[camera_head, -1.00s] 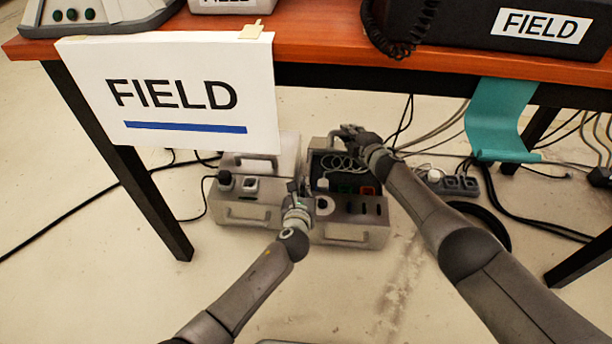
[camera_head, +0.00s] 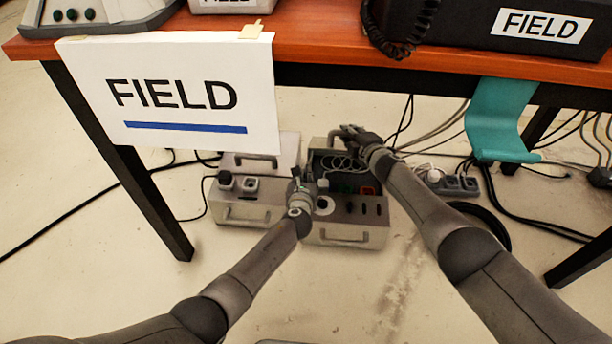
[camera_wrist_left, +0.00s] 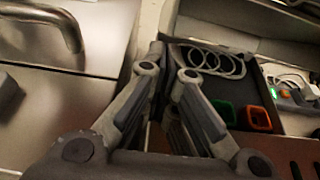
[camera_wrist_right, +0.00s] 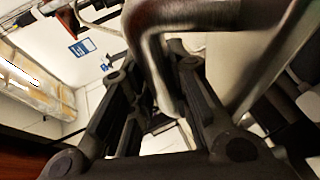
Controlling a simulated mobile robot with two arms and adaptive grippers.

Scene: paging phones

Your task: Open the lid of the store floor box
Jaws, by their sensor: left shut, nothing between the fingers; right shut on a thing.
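Two grey floor boxes stand under the table. The right box (camera_head: 345,233) has its lid raised at the back, and a coiled cable (camera_head: 343,164), a green item and a red item show inside. The left box (camera_head: 249,213) has its lid down, with a handle on top. I cannot read a store label on either. My right gripper (camera_head: 347,131) is at the raised lid's top edge, shut on its metal handle (camera_wrist_right: 152,62). My left gripper (camera_head: 297,178) is shut and empty near the right box's left edge; the left wrist view shows it beside the open compartment (camera_wrist_left: 286,122).
The table (camera_head: 320,42) overhangs the boxes, with a hanging FIELD sign (camera_head: 190,92) and a teal strip (camera_head: 497,122). Table legs stand at left (camera_head: 150,200) and right. Cables and a power strip (camera_head: 455,184) lie right of the boxes. Floor in front is clear.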

